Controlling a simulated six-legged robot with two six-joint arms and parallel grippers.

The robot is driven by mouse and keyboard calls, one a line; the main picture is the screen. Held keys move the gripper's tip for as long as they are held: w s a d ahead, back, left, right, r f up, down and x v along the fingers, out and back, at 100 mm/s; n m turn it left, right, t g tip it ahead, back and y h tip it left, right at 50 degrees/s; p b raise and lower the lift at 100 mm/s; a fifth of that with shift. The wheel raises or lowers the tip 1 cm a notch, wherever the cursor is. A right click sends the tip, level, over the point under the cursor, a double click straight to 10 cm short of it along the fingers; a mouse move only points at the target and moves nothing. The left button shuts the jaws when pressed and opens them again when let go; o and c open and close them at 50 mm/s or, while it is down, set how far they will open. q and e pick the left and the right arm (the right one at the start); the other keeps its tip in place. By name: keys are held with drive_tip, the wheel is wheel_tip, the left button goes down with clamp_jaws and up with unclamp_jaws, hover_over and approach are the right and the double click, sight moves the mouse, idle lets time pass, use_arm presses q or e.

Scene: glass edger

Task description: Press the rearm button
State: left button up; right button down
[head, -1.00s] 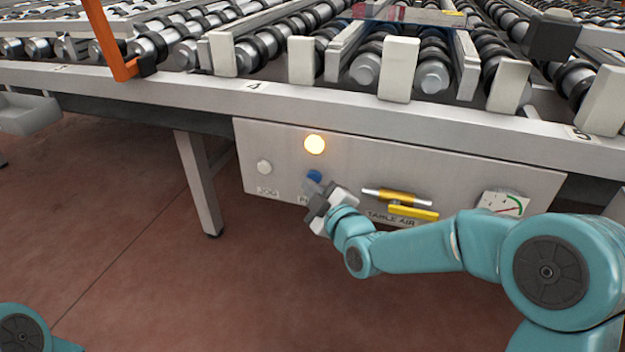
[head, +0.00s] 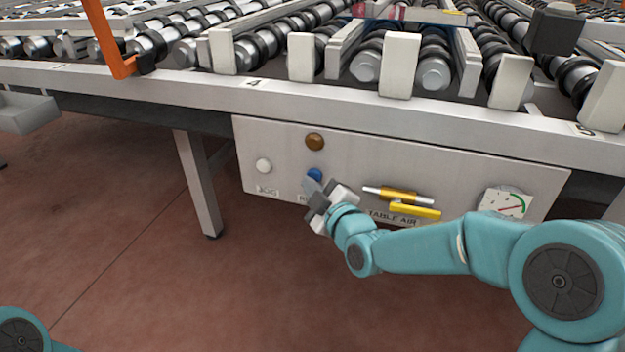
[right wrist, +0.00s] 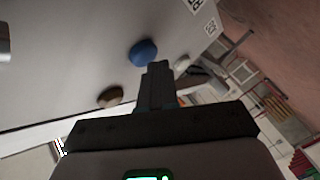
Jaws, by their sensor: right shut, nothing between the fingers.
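The blue button (head: 314,175) sits on the grey control panel (head: 440,165) under the conveyor table; the label below it is partly hidden by my gripper. It also shows in the right wrist view (right wrist: 143,52). An amber lamp (head: 314,142) above it is dark; it shows brown in the right wrist view (right wrist: 110,97). My right gripper (head: 312,186) is shut and empty, its fingertips at the lower edge of the blue button. In the right wrist view the shut fingers (right wrist: 157,68) overlap the button's lower right edge; I cannot tell whether they touch. My left gripper is out of view.
A white button (head: 264,166) marked JOG is left of the blue one. A yellow table air valve (head: 412,210) and a gauge (head: 503,203) are to the right. The table's edge (head: 330,100) overhangs the panel. A table leg (head: 198,185) stands left.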

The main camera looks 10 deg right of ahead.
drive_tip(key=s+a, duration=0.1)
drive_tip(key=s+a+b, duration=0.1)
drive_tip(key=s, duration=0.1)
drive_tip(key=s+a, duration=0.1)
drive_tip(key=s, duration=0.1)
idle(0.4)
idle(1.1)
